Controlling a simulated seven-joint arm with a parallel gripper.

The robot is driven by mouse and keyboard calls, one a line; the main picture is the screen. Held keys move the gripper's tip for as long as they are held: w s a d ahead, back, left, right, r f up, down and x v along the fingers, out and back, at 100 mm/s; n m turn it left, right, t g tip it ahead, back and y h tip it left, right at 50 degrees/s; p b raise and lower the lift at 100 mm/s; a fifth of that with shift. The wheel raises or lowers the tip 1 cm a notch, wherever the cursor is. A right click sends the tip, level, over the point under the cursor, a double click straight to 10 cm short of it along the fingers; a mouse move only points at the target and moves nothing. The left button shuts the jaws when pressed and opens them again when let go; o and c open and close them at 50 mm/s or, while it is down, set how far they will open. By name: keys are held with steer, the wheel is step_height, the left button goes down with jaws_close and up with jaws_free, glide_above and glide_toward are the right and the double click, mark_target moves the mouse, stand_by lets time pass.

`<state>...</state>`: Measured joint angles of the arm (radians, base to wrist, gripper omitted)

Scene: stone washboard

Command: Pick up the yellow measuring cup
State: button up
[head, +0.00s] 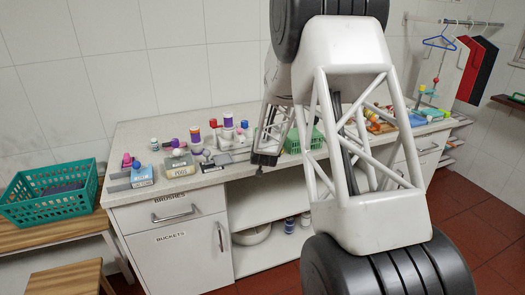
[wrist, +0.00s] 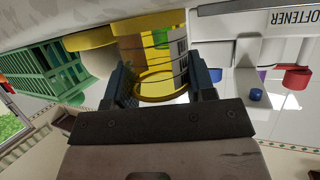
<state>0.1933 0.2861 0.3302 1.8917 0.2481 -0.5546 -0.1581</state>
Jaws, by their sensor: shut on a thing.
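In the wrist view a yellow round-rimmed cup (wrist: 155,88), which looks like the yellow measuring cup, sits between the two dark fingers of my gripper (wrist: 163,74). The fingers are closed on its sides. Behind it is a yellow container with a printed label (wrist: 172,48), close to the cup. In the head view my gripper (head: 264,157) is at the front edge of the counter, beside the green basket. The cup cannot be made out there.
The counter (head: 215,176) holds several bottles and boxes left of my gripper. A green basket (head: 305,139) stands right of it. A larger green basket (head: 45,207) rests on a wooden bench at left. A softener container (wrist: 285,20) is near in the wrist view.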

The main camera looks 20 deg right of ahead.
steer(key=shift+r, duration=0.2)
steer(key=shift+r, duration=0.9)
steer(key=shift+s+a+r, duration=0.1)
steer(key=shift+s+r, duration=0.25)
steer(key=shift+r, duration=0.35)
steer(key=s+a+r, duration=0.1)
steer(key=s+a, duration=0.2)
steer(key=s, duration=1.2)
steer(key=shift+r, duration=0.2)
steer(key=shift+a, duration=0.1)
steer(key=shift+w, duration=0.1)
steer(key=w+a+r+n+y, duration=0.1)
steer(key=w+a+n+y, duration=0.1)
steer(key=w+a, duration=0.4)
steer(key=w+a+r+n+y, duration=0.1)
steer(key=w+a+n+y, duration=0.2)
steer(key=w+a, duration=0.4)
steer(key=w+y, duration=0.1)
steer(key=w, duration=0.4)
steer(key=shift+a+r, duration=0.2)
steer(key=shift+a, duration=0.1)
steer(key=shift+f+t, duration=0.15)
steer(key=shift+t, duration=0.15)
steer(key=shift+f, duration=2.8)
